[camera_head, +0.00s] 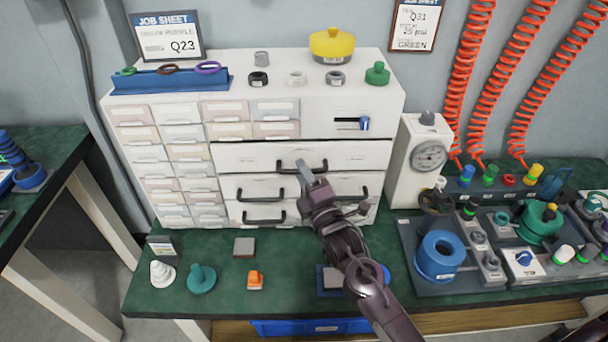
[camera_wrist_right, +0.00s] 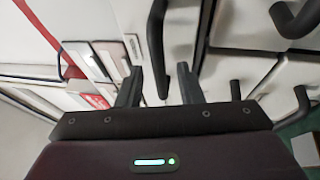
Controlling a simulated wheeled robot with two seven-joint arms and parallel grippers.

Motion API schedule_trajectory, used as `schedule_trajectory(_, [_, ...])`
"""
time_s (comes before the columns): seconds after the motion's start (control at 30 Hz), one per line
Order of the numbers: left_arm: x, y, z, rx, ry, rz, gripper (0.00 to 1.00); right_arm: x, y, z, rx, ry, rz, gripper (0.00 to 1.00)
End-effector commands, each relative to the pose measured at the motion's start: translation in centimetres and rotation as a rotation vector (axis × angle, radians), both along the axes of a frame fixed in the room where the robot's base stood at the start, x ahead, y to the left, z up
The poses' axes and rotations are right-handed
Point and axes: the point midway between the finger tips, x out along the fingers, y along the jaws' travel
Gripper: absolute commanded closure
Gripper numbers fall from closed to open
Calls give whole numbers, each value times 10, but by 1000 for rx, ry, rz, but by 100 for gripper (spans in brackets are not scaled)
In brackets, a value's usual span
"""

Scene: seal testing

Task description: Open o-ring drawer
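The white cabinet (camera_head: 354,92) stands on the green bench. Its wide top drawer (camera_head: 240,154) looks shut and has a black bar handle (camera_head: 285,167). Lower drawers with black handles (camera_head: 260,197) also look shut. I cannot read which drawer is for o-rings. My right gripper (camera_head: 304,178) is in front of the top drawer's handle and covers part of it. In the right wrist view the gripper's fingers (camera_wrist_right: 160,86) are apart, with a black handle (camera_wrist_right: 156,42) showing between and beyond them. Contact cannot be seen. My left gripper is not in view.
Small labelled drawers (camera_head: 185,152) fill the cabinet's left side. A blue rack (camera_head: 172,82) with rings and a yellow-topped part (camera_head: 332,45) stand on top. A gauge unit (camera_head: 428,157) is close on the right. Small parts, including a teal one (camera_head: 201,279), stand on the bench in front.

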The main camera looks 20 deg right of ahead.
Motion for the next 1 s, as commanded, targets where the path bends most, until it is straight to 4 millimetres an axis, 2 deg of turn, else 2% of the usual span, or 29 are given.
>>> schedule_trajectory(0.17, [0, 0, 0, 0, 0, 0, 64, 0, 0, 0, 0, 1, 0, 67])
schedule_trajectory(0.4, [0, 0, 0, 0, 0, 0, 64, 0, 0, 0, 0, 1, 0, 98])
schedule_trajectory(0.43, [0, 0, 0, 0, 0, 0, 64, 0, 0, 0, 0, 1, 0, 100])
schedule_trajectory(0.77, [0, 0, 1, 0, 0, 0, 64, -2, 0, 0, 0, 2, 0, 100])
schedule_trajectory(0.87, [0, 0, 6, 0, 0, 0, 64, -10, 2, 0, -1, 5, 0, 100])
schedule_trajectory(1.0, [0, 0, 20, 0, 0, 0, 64, -34, 9, 1, 0, 9, 1, 100])
